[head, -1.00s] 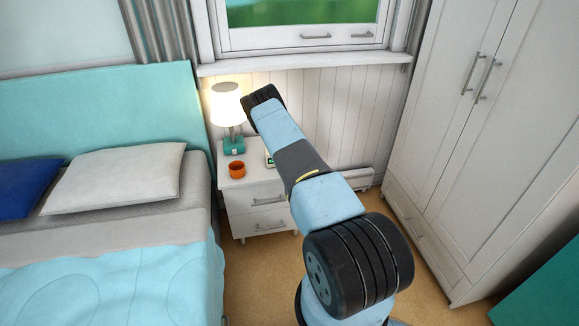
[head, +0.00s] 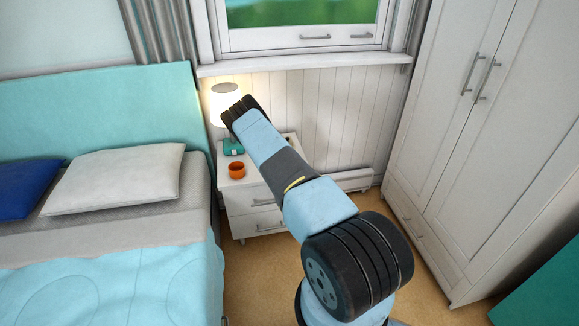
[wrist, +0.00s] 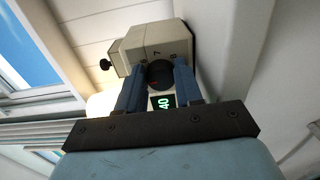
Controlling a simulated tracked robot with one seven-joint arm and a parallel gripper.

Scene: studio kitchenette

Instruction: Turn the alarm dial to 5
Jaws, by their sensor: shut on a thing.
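In the wrist view, a beige alarm clock box (wrist: 150,45) shows at the top, with a dark round dial (wrist: 158,76) on its face. The dial carries a small reddish mark at its lower left, and a "7" is printed on the face above it. A display (wrist: 163,102) with green digits sits below the dial, partly in view. My gripper (wrist: 160,80) has its two blue fingers on either side of the dial, shut on it. In the head view, my arm hides the gripper and most or all of the clock.
A black side knob (wrist: 105,64) sticks out of the clock box. Window and wall are behind; a wardrobe (head: 470,130) stands right.

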